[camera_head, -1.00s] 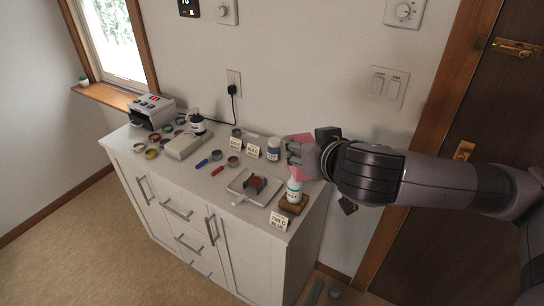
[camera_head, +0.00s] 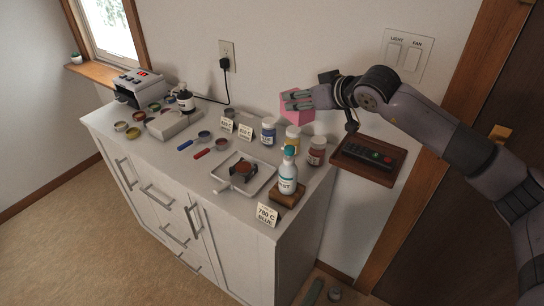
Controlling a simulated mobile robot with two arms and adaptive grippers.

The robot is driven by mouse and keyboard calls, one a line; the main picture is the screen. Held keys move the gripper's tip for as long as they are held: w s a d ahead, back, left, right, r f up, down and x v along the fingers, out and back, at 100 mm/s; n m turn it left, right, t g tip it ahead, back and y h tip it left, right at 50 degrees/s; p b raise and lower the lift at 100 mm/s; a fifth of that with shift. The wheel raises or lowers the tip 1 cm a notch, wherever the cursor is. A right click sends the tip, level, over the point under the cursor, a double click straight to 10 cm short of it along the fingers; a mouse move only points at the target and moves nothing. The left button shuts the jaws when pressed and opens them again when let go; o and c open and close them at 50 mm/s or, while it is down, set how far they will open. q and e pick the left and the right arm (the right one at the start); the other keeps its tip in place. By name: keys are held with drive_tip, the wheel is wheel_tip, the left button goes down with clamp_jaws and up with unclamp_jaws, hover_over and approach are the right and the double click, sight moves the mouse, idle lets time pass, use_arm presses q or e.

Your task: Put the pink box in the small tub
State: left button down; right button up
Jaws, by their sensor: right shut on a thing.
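The pink box (camera_head: 296,116) is in my right gripper (camera_head: 296,101), whose dark fingers are shut on it. The gripper holds it above the back right of the white cabinet top, behind the jars and close to the wall. The fingers cover part of the box. I cannot tell for sure which thing is the small tub; small round coloured dishes (camera_head: 134,133) stand at the left of the cabinet top. My left gripper is not in view.
A white tray (camera_head: 222,183) with a dark-brown piece, a white bottle (camera_head: 288,176) on a wooden block, a blue-labelled jar (camera_head: 268,133) and a red jar (camera_head: 316,152) crowd the right of the top. A wooden wall shelf (camera_head: 352,168) holds a dark device.

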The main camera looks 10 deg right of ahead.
drive_tip(key=shift+f+p, duration=1.25)
drive_tip(key=shift+f, duration=7.85)
drive_tip(key=shift+s, duration=0.1)
drive_tip(key=o, duration=0.8)
drive_tip(key=shift+f, duration=0.1)
drive_tip(key=shift+c, duration=0.2)
drive_tip(key=shift+o, duration=0.9)
